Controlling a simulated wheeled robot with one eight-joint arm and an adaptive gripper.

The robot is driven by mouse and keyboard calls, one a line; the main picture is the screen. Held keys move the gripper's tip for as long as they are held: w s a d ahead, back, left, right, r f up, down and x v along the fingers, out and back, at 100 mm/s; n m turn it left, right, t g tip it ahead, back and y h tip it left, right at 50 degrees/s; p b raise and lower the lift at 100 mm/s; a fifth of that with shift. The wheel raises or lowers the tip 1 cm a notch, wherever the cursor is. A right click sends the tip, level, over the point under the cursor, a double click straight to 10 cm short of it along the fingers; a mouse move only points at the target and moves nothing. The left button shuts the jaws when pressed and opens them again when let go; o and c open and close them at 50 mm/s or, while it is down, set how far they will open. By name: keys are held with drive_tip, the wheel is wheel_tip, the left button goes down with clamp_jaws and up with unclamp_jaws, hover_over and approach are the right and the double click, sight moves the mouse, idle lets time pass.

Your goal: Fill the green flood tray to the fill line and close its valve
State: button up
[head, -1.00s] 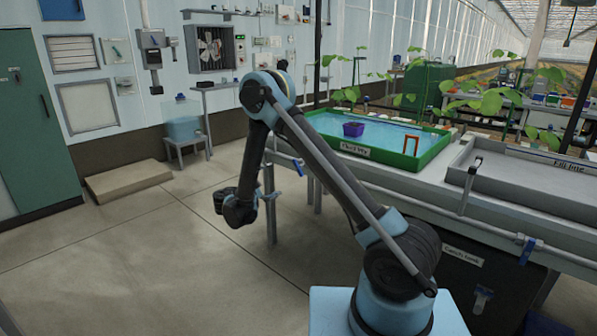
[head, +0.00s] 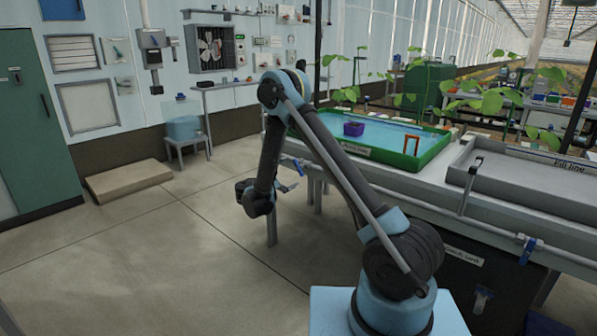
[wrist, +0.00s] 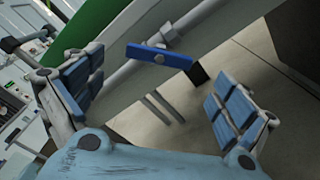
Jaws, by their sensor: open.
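A blue valve lever (head: 299,168) sits on the pipe below the tray's left front. In the wrist view the blue lever (wrist: 160,56) lies ahead, between my spread fingers and apart from them. My gripper (wrist: 160,98) is open and empty. In the head view my gripper (head: 286,187) is just below and left of that lever. The water's level against any mark cannot be read.
A purple pot (head: 353,129) and a small orange frame (head: 411,145) are in the green tray. A grey tray (head: 515,180) marked "Fill line" stands to its right, with another blue lever (head: 527,251) below. A dark tank is under the bench.

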sight(297, 168)
drive_tip(key=x, duration=0.7)
drive_tip(key=c, duration=1.1)
